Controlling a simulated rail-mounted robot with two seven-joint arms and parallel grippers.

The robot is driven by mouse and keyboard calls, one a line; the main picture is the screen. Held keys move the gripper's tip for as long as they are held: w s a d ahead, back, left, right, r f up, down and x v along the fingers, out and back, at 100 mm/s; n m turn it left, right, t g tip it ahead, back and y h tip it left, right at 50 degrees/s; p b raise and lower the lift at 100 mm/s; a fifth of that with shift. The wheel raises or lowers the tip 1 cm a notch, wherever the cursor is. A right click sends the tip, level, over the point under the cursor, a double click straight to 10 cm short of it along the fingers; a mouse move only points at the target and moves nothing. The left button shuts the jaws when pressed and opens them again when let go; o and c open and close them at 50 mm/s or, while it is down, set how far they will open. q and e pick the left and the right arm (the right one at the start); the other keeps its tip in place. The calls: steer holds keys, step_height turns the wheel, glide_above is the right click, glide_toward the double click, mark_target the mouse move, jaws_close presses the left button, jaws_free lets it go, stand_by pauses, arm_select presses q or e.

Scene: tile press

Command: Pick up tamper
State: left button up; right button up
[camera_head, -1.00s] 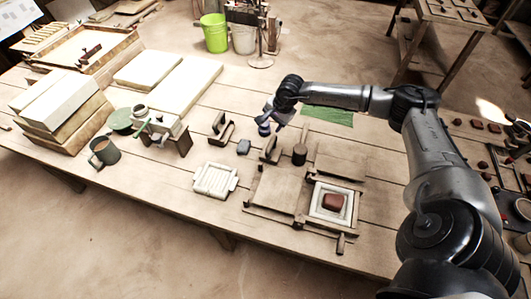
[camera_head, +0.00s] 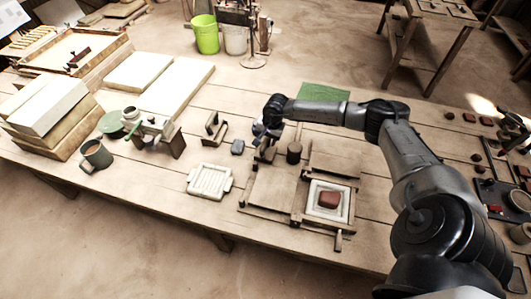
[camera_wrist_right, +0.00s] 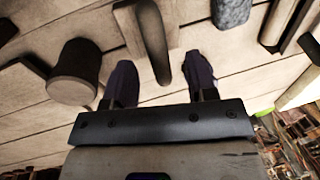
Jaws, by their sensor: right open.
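My right gripper (camera_head: 263,135) is low over the middle of the table, partly hidden by its own wrist. In the right wrist view the gripper (camera_wrist_right: 161,64) is open, with a wooden piece with an upright rounded bar (camera_wrist_right: 152,38) in front of and between its fingertips; no contact shows. In the head view this piece (camera_head: 266,154) is partly hidden under the gripper. A dark brown round block (camera_head: 294,154) stands just right of it and also shows in the wrist view (camera_wrist_right: 76,72), left of the fingers. I cannot tell which one is the tamper. My left gripper is out of view.
A wooden press frame (camera_head: 272,190) and a white mould with a red-brown clay piece (camera_head: 329,199) lie in front. A green mat (camera_head: 325,92) lies behind.

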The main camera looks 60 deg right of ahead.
steer(key=shift+w+a+f+b, duration=0.1)
steer(key=shift+w+f+b, duration=0.15)
steer(key=shift+f, duration=1.05)
steer(key=shift+w+a+f+b, duration=0.1)
steer(key=shift+w+f+b, duration=0.1)
steer(key=shift+f, duration=1.05)
jaws_close()
steer(key=shift+r, duration=0.1)
